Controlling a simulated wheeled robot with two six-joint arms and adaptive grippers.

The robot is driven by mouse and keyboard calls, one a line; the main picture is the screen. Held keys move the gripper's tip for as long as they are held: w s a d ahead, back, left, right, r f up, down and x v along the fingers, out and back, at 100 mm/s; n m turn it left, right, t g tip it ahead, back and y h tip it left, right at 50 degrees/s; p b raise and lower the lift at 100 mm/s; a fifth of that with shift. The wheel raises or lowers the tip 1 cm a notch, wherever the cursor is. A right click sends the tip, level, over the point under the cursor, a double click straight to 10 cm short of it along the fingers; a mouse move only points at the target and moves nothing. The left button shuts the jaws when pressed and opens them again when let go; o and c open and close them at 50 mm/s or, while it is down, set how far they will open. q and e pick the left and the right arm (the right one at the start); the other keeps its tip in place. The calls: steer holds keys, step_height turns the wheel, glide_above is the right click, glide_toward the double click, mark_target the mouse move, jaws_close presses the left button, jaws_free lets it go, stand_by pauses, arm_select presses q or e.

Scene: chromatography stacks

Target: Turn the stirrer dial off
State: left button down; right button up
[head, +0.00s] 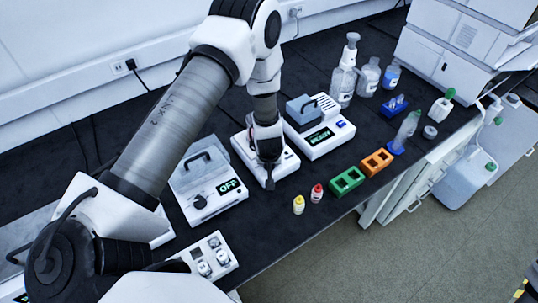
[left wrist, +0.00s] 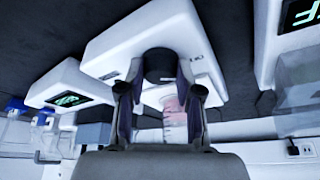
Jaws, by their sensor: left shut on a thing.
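The stirrer (head: 286,167) is a white box in the middle of the bench, with my left gripper (head: 269,178) over its front, pointing down. In the left wrist view, the dark round dial (left wrist: 160,62) sits between the two fingers of my left gripper (left wrist: 160,88), which is shut on it. A vessel with pink liquid (left wrist: 175,120) shows on the stirrer behind the fingers. In the head view the dial and much of the stirrer are hidden by my arm. The dial's setting cannot be read. My right gripper is not in view.
A white device reading OFF (head: 229,186) stands left of the stirrer. A device with a green display (head: 320,138) stands right. Yellow-capped (head: 298,205) and red-capped (head: 317,194) vials, a green rack (head: 347,181) and an orange rack (head: 377,162) line the bench's front.

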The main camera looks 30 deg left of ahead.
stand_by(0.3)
arm_select(q)
steer(key=c, duration=0.8)
jaws_free()
steer(key=shift+r, duration=0.1)
steer(key=shift+o, duration=0.2)
steer(key=v, duration=1.2)
steer(key=shift+d, duration=0.1)
